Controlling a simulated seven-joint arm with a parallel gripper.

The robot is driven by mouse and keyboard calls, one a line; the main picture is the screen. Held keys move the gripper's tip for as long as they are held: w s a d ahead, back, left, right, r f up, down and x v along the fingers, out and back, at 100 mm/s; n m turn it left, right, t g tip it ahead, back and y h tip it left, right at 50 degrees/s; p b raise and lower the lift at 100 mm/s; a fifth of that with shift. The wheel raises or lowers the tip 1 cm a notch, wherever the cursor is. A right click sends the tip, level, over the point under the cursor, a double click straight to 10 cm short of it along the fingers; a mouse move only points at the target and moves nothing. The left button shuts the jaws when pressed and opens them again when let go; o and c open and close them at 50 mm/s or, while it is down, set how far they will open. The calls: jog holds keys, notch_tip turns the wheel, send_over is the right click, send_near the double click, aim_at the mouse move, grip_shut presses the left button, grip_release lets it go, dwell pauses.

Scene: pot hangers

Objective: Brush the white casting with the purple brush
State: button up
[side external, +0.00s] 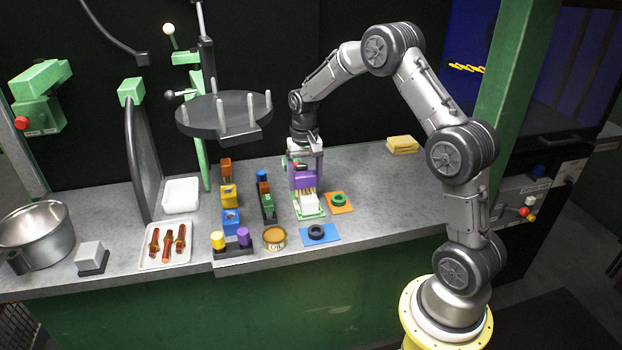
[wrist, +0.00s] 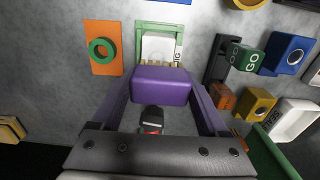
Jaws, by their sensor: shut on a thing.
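The purple brush (side external: 307,178) is held upright in my gripper (side external: 304,170), bristles pointing down. The wrist view shows the brush's purple block (wrist: 160,86) between my two fingers (wrist: 160,103). The white casting (side external: 310,202) sits on a green-edged holder (side external: 312,216), just below and in front of the bristles. In the wrist view, the casting (wrist: 157,47) lies just beyond the brush, and the tan bristle ends show at its near edge. The bristles look at or very close to the casting; I cannot tell whether they touch.
An orange mat with a green ring (side external: 339,199) lies to the right. A blue mat with a dark ring (side external: 318,233) and an oil tin (side external: 274,238) are in front. Coloured blocks (side external: 229,195) stand left. A round pegged rack (side external: 224,114) overhangs the back left. The bench right is mostly clear.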

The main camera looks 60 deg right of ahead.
aim_at(300, 187)
jog(key=shift+w+a+f, duration=0.1)
jog(key=shift+w+a, duration=0.5)
jog(key=shift+a, duration=0.05)
jog(key=shift+s+d, duration=1.55)
jog(key=shift+s, duration=0.05)
jog(key=shift+w+a, duration=0.25)
jog(key=shift+a, duration=0.55)
jog(key=shift+w+a, duration=0.2)
jog(key=shift+a, duration=0.65)
jog(key=shift+w+a, duration=0.25)
jog(key=shift+a, duration=0.55)
jog(key=shift+s+d, duration=1.6)
jog(key=shift+s, duration=0.1)
jog(key=w+a, duration=0.3)
jog(key=shift+w+a, duration=0.2)
jog(key=shift+w, duration=0.05)
notch_tip(300, 187, up, 8)
jog(key=shift+r, duration=0.2)
jog(key=shift+d, duration=0.1)
jog(key=shift+f, duration=0.15)
